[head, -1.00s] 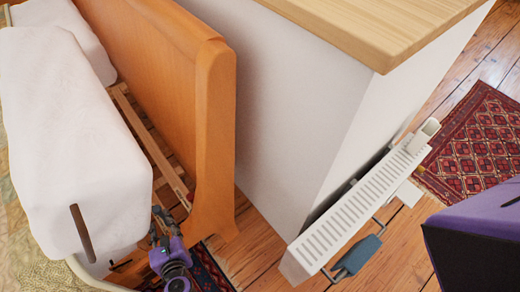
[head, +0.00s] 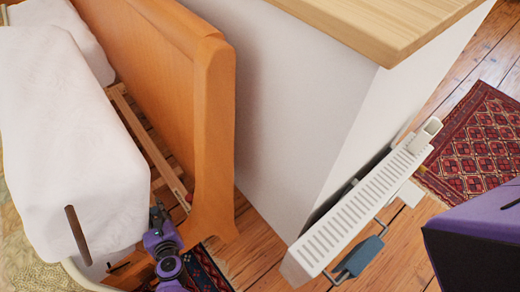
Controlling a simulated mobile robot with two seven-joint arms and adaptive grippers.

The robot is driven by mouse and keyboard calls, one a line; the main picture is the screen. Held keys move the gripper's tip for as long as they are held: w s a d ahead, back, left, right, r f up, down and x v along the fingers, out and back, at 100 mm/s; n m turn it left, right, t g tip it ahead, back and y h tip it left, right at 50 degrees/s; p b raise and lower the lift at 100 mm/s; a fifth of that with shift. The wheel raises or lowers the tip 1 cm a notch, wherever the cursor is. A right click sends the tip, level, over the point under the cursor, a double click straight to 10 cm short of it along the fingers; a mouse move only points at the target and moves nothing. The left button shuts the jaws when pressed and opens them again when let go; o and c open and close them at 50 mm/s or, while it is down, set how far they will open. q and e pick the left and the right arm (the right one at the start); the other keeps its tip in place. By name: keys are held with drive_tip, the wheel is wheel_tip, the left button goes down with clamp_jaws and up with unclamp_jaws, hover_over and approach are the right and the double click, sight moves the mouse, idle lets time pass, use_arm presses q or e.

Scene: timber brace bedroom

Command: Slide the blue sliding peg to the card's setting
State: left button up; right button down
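My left gripper (head: 157,213) is low in the head view, between the white bedding and the orange wooden bed end. Its dark fingers are small and overlap the shadow there, so I cannot tell whether they are open or shut. A pale wooden rail (head: 150,140) runs along the bed's inner side, and its near end lies just above the gripper. A small red spot (head: 188,197) shows at that end. I cannot make out a blue peg or a card in this view. My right gripper is not in view.
The orange bed end (head: 215,130) stands right of the gripper, and white bedding (head: 75,150) lies left of it. A brown rod (head: 79,232) crosses the bedding's near side. A white radiator (head: 345,220) carries a blue-grey item (head: 358,257) on its rail. Floorboards lie beyond.

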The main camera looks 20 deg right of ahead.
use_arm(q)
clamp_jaws()
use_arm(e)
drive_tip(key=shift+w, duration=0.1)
use_arm(q)
drive_tip(key=w+a, duration=0.2)
drive_tip(key=w, duration=0.5)
drive_tip(key=shift+r+b, duration=0.15)
drive_tip(key=shift+b, duration=0.2)
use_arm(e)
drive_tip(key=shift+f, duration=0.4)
use_arm(q)
drive_tip(key=o, duration=0.6)
unclamp_jaws()
drive_tip(key=shift+w, duration=0.1)
drive_tip(key=shift+o, duration=0.2)
drive_tip(key=v, duration=1.2)
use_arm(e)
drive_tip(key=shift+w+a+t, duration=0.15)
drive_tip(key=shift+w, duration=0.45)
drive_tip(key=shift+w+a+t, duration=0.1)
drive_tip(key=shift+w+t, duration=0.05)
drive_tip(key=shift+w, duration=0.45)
